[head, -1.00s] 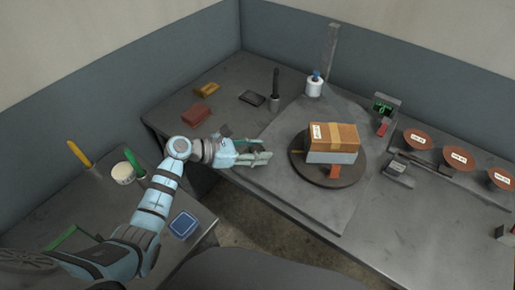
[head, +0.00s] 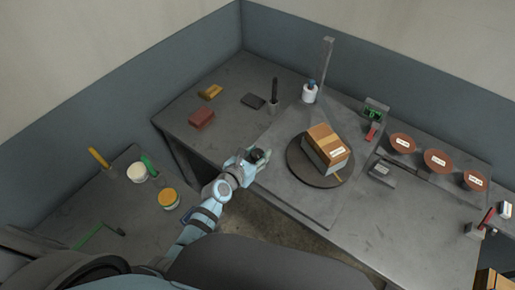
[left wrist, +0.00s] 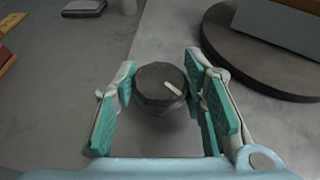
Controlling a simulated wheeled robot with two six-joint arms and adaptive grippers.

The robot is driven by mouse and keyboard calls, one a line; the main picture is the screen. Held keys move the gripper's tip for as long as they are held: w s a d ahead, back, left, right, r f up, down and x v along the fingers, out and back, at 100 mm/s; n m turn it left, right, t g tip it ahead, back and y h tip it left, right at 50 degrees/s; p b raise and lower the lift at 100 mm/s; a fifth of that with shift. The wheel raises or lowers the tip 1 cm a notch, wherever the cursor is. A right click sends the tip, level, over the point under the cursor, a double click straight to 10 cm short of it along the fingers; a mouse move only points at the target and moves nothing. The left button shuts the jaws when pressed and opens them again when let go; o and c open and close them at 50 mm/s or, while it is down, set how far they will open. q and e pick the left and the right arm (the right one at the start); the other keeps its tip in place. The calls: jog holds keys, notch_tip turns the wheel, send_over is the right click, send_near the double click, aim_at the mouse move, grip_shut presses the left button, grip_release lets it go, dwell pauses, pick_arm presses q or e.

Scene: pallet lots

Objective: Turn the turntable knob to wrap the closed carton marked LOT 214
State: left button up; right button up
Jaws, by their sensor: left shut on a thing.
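My left gripper (head: 256,156) has its fingers on both sides of the dark round knob (left wrist: 160,88), which has a pale pointer mark, and is shut on it. The knob stands at the near left edge of the wrapper's grey base plate (head: 290,192). The brown carton (head: 323,137) sits on the dark round turntable (head: 302,173), with tape on top and a white label whose text is too small to read. Its lower part looks pale grey. The turntable's rim (left wrist: 222,58) also shows in the left wrist view. My right gripper is out of view.
A post (head: 325,65) with a white roll (head: 309,95) stands behind the turntable. A red block (head: 201,118) and a dark box (head: 253,101) lie at left.

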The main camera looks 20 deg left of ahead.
pick_arm(q)
jog(key=shift+n+t+y, duration=0.3)
jog(key=shift+n+y, duration=0.1)
jog(key=o, duration=1.2)
jog(key=v, duration=1.2)
jog(key=shift+r, duration=0.1)
jog(key=shift+w, duration=0.1)
jog(key=shift+c, duration=0.2)
